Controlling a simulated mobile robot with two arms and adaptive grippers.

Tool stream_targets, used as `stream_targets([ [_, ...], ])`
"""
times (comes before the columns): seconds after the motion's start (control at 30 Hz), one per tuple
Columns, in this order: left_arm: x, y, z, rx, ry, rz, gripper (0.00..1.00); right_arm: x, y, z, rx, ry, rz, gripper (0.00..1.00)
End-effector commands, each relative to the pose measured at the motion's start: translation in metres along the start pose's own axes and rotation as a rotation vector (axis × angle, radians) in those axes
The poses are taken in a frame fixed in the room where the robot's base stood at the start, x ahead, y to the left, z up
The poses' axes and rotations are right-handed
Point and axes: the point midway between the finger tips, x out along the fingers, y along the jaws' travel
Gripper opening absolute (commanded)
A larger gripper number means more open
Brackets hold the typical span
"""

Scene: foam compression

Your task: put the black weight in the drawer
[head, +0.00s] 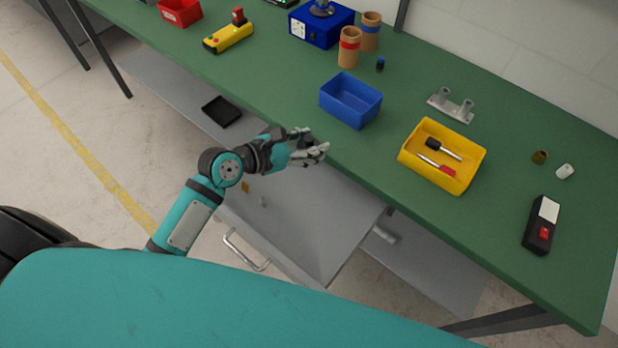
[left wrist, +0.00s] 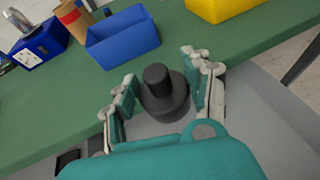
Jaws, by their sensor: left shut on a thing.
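My left gripper (head: 316,146) is over the open grey drawer, close to the front edge of the green table. In the left wrist view the left gripper (left wrist: 160,95) is shut on the black weight (left wrist: 158,85), a dark round piece with a knob on top. The weight sits between the two fingers. In the head view I cannot make out the weight. The drawer (head: 325,235) is pulled out below the table, with its handle (head: 243,252) toward me. My right gripper is not in view.
On the green table (head: 400,220) stand a blue bin (head: 350,100), a yellow bin (head: 418,170) with two tools, a grey metal bracket (head: 451,105) and a black handheld device (head: 541,226). A black tray (head: 221,111) lies on the lower shelf. A small brass-coloured piece (head: 245,187) shows inside the drawer.

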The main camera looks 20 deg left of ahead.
Motion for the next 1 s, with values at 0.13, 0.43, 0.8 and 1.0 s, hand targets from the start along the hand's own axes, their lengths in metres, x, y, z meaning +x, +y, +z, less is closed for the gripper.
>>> stream_targets([
  [0.13,0.016,-0.001,-0.039,-0.002,0.002,-0.002,0.0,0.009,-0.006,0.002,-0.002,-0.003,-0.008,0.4],
  [0.43,0.041,0.001,-0.098,0.001,-0.002,0.001,0.0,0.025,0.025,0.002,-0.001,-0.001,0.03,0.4],
  [0.8,0.056,0.0,-0.133,0.001,-0.003,0.0,0.0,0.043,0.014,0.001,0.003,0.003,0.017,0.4],
  [1.0,0.06,0.0,-0.143,0.001,-0.005,0.001,0.0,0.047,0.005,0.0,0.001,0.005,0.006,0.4],
])
